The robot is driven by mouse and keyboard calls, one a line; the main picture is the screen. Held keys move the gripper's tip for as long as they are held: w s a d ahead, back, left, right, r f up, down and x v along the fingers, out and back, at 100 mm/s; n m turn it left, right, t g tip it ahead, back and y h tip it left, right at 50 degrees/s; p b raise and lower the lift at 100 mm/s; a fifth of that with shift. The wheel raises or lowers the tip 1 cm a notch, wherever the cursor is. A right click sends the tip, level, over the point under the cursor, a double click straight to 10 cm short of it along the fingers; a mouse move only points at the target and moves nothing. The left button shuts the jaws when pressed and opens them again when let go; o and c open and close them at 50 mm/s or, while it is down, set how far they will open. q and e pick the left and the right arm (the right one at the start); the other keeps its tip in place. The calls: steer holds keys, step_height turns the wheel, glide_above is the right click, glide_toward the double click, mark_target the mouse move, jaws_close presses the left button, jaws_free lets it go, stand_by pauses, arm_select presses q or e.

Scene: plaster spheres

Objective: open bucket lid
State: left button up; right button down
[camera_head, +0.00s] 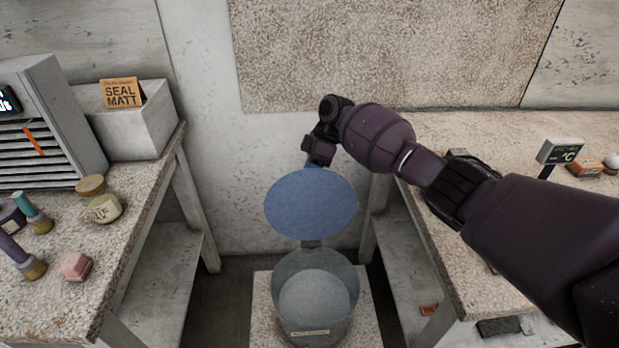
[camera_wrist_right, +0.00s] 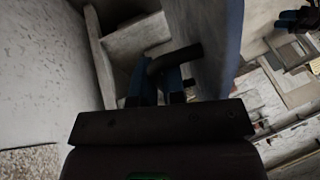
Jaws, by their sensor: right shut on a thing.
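The bucket (camera_head: 345,310) is a grey, see-through container standing on a speckled block in the gap between two benches. Its blue round lid (camera_head: 310,203) is raised and tilted well up above the bucket's back rim, joined by a small dark hinge piece (camera_head: 311,243). The bucket's mouth is uncovered and a pale rounded mass shows inside. My right gripper is behind the lid's top edge, its fingertips hidden in the head view. In the right wrist view my right gripper (camera_wrist_right: 160,85) is shut on the dark curved lid handle (camera_wrist_right: 176,58), beside the lid (camera_wrist_right: 229,45).
The left bench (camera_head: 60,310) holds a louvred grey unit (camera_head: 50,120), small jars, stamps and a "SEAL MATT" card (camera_head: 122,92). The right bench (camera_head: 450,250) lies under my right arm, with a °C display (camera_head: 560,152). A wall stands close behind the bucket.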

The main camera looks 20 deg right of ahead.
steer(key=shift+w+d+f+g+b, duration=0.2)
steer(key=shift+w+f+g+b, duration=0.35)
steer(key=shift+w+b, duration=0.25)
steer(key=c, duration=1.2)
jaws_free()
steer(key=shift+r, duration=0.1)
steer(key=shift+w+d+r, duration=0.1)
steer(key=shift+r, duration=0.05)
steer(key=shift+v, duration=5.3)
